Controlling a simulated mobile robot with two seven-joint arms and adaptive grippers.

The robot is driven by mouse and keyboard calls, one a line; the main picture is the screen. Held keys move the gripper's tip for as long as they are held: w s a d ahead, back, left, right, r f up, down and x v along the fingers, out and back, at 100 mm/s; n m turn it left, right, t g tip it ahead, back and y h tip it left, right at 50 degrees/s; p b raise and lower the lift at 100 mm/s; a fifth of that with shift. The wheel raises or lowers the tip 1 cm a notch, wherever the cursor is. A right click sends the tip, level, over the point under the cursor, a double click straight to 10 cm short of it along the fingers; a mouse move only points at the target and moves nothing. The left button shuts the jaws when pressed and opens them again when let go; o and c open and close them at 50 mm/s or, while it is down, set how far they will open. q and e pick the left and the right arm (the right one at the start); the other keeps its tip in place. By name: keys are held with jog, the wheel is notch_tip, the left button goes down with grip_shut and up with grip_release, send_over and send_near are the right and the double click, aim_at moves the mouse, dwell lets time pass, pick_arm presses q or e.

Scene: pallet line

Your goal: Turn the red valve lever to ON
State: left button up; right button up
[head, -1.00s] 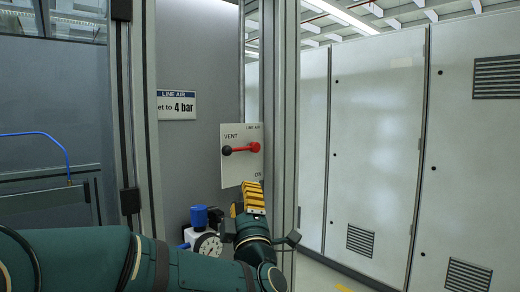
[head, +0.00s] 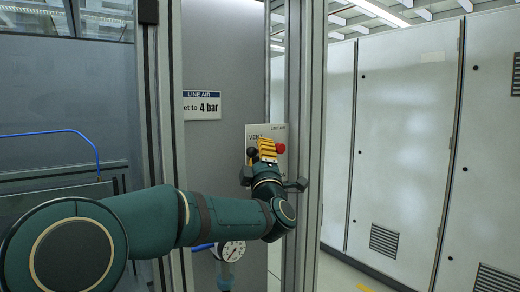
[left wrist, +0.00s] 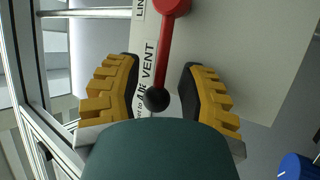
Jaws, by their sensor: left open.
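The red valve lever sits on a pale LINE AIR plate (head: 279,131). Its red hub (head: 281,148) is at the right and its black knob (head: 251,151) at the left, by the VENT label, so it lies about level. My left gripper (head: 267,148) is in front of the plate and hides the lever's middle. In the left wrist view the red lever arm (left wrist: 166,50) runs down to the black knob (left wrist: 156,98), which lies between the two yellow-padded fingers (left wrist: 157,90). The fingers are open, with a gap on each side. My right gripper is not in view.
A pressure gauge (head: 231,251) is below my left arm. A "4 bar" sign (head: 202,105) is left of the plate. A metal post (head: 313,140) stands close on the right, with tall grey cabinets (head: 405,130) beyond. A blue hose (head: 70,133) is at the left.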

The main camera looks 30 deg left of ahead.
pick_arm(q)
jog(key=shift+w+a+r, duration=0.3)
jog(key=shift+w, duration=0.1)
grip_shut()
jog(key=shift+f, duration=0.1)
dwell(0.3)
